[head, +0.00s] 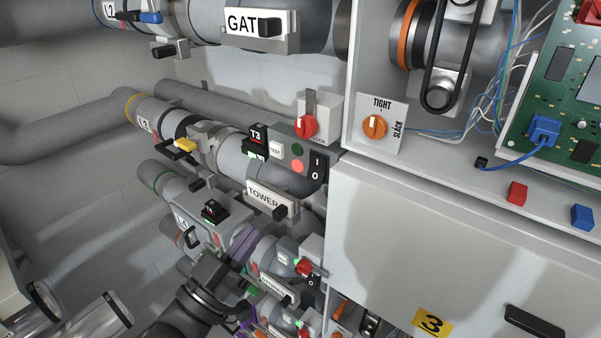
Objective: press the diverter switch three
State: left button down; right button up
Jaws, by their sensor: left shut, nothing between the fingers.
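No part in view clearly reads as diverter switch three. A black box marked T3 (257,137) sits on the upper grey pipe, beside a white button (276,149). To its right are a green round button (297,149), a red one (297,166) and a black rocker switch (317,168) marked I. My left gripper (243,241) reaches up from the bottom, dark with purple fingers. It is shut and empty, below the TOWER plate (268,199) and in front of the lower pipes. It partly hides them; whether it touches anything I cannot tell. My right gripper is not in view.
A white cabinet (430,240) with a yellow 3 label (432,322) fills the right. Above it are an orange TIGHT/SLACK knob (374,127) and a green circuit board (560,100). A red knob (305,125) stands near the cabinet edge. Pipes crowd the left.

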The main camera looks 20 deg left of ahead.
pick_arm(q)
jog(key=p, duration=0.3)
send_near(314, 168)
notch_tip(314, 168, up, 4)
jog(key=w, duration=0.2)
jog(key=w+d+f, duration=0.1)
jog(key=w, duration=0.1)
jog(key=shift+w+d+f, duration=0.15)
jog(key=shift+w+d, duration=0.2)
jog(key=shift+w+d+f, duration=0.2)
jog(key=shift+w+f, duration=0.05)
jog(key=shift+w, duration=0.15)
